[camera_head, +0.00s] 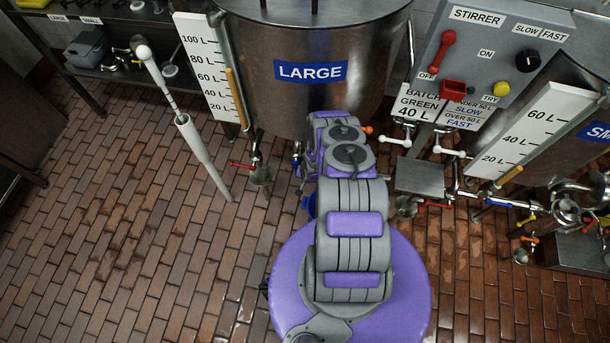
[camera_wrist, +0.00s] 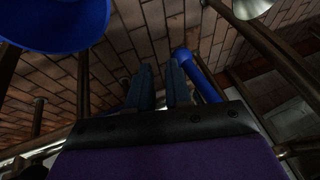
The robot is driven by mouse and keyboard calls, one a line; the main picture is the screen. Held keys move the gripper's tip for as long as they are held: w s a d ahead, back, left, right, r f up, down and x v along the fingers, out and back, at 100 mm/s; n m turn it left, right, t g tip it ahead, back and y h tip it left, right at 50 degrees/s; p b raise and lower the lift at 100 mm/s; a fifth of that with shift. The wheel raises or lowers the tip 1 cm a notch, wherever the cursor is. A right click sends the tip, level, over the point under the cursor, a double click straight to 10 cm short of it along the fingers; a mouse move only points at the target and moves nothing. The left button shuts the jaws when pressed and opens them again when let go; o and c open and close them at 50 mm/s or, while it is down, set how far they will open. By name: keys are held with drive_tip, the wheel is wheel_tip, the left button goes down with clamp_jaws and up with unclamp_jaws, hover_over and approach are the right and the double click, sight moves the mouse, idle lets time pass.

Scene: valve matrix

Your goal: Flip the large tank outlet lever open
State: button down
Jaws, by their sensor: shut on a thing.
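The large tank (camera_head: 318,95) stands upright at the top middle of the head view, with a blue LARGE label. My arm reaches toward its lower front and hides the outlet area; my gripper is hidden there. In the wrist view my gripper (camera_wrist: 160,75) has two dark fingers with a narrow gap between them. A blue lever (camera_wrist: 207,83) with a rounded end runs beside and behind the right finger.
A blue round vessel (camera_wrist: 52,22) is close at the wrist view's upper left. Dark pipes or legs stand on both sides. A red-handled valve (camera_head: 258,172) is left of my arm. White-handled valves (camera_head: 392,140) and a stirrer panel (camera_head: 490,50) are right.

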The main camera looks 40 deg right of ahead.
drive_tip(key=shift+w+d+f, duration=0.15)
drive_tip(key=shift+d+f, duration=0.1)
drive_tip(key=shift+f, duration=0.1)
drive_tip(key=shift+a, duration=0.1)
drive_tip(key=shift+a+r, duration=0.15)
drive_tip(key=shift+a, duration=0.15)
drive_tip(key=p+v, duration=0.4)
drive_tip(key=v, duration=1.3)
drive_tip(key=shift+d+r, duration=0.1)
drive_tip(key=shift+d, duration=0.05)
